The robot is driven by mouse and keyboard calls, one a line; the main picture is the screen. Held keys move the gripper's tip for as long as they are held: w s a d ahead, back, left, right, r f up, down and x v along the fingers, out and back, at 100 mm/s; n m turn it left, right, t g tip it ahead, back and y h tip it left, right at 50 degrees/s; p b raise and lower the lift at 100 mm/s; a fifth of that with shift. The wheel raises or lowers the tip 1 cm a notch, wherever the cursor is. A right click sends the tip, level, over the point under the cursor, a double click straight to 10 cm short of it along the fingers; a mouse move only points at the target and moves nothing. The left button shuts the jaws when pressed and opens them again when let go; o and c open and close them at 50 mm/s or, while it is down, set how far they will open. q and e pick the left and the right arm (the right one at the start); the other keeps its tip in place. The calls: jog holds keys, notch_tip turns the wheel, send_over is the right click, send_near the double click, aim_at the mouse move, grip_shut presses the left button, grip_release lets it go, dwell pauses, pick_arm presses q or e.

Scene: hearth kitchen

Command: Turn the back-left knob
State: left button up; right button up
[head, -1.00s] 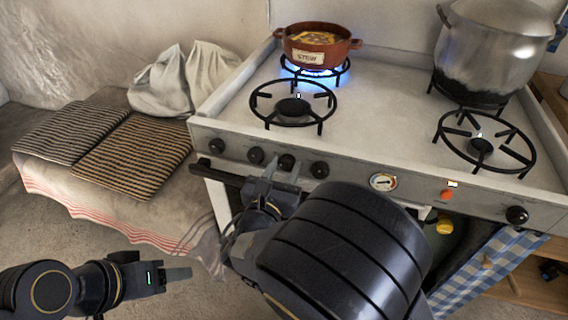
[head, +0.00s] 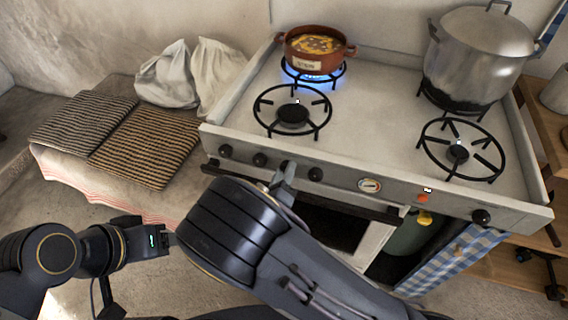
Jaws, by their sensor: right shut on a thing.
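The stove's front panel has a row of black knobs on the left: the first knob (head: 225,150), the second knob (head: 260,159), a third mostly hidden behind my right gripper, and the fourth knob (head: 316,174). My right gripper (head: 284,171) is shut on the third knob from the left. The back-left burner (head: 334,73) burns blue under a brown stew pot (head: 314,50). My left gripper (head: 170,239) is low at the left, away from the stove; its fingertips are partly hidden by my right arm.
A large metal pot (head: 476,58) stands on the back-right burner. The front-left burner (head: 293,113) and front-right burner (head: 459,150) are bare. An oven handle (head: 340,204) runs below the panel. Striped cushions (head: 146,146) and cloth sacks lie left of the stove.

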jog(key=shift+n+p, duration=1.05)
jog(key=shift+n, duration=0.15)
jog(key=o, duration=1)
jog(key=v, duration=0.8)
jog(key=shift+w, duration=0.1)
